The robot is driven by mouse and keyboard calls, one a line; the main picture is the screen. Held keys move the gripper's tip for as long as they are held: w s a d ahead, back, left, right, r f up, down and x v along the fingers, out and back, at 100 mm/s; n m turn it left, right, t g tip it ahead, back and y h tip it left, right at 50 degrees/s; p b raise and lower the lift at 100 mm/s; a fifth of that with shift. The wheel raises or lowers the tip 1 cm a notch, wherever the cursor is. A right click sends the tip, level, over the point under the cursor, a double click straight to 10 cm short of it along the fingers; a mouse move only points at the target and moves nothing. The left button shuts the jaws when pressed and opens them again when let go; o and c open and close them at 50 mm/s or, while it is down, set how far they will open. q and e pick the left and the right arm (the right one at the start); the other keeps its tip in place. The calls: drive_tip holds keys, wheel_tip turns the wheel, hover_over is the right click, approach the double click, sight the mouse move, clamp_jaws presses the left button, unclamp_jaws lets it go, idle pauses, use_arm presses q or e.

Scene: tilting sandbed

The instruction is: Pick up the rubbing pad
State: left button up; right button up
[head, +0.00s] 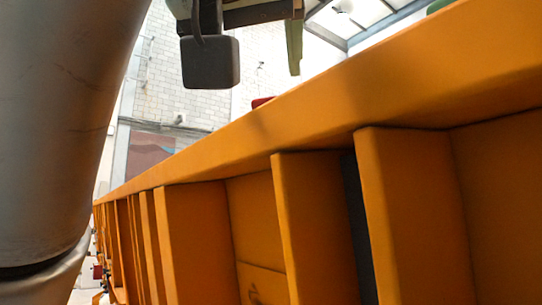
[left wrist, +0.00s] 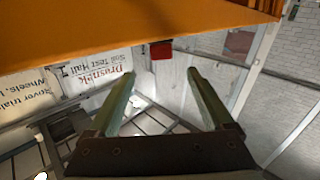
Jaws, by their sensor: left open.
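My left gripper (head: 294,55) is at the top of the head view, above the orange rim, with one green finger showing. In the left wrist view both green fingers of the left gripper (left wrist: 161,74) are apart with nothing between them. A small red block (left wrist: 161,50) lies against the orange edge, just beyond the fingertips in that view; it may be the rubbing pad. In the head view only a sliver of the red block (head: 262,102) shows over the rim, below the gripper. My right gripper is not in view.
The orange sandbed wall (head: 320,120), with upright ribs, fills the right and middle of the head view. A bit of green (head: 438,6) shows above its rim at the top right. A pale brick wall (head: 160,70) stands behind. Air around the fingers looks clear.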

sight(265, 99)
use_arm(q)
drive_tip(key=w, duration=0.5)
drive_tip(key=shift+w+d+p, duration=0.2)
drive_tip(key=shift+p, duration=0.2)
drive_tip(key=w, duration=0.2)
drive_tip(key=w+p, duration=0.1)
drive_tip(key=w, duration=0.2)
drive_tip(key=shift+d+r, duration=0.15)
drive_tip(key=shift+d, duration=0.05)
drive_tip(key=shift+w+d, duration=0.1)
drive_tip(key=shift+w, duration=0.2)
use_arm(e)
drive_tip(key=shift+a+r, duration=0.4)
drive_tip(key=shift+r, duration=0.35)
use_arm(q)
drive_tip(key=c, duration=0.5)
clamp_jaws()
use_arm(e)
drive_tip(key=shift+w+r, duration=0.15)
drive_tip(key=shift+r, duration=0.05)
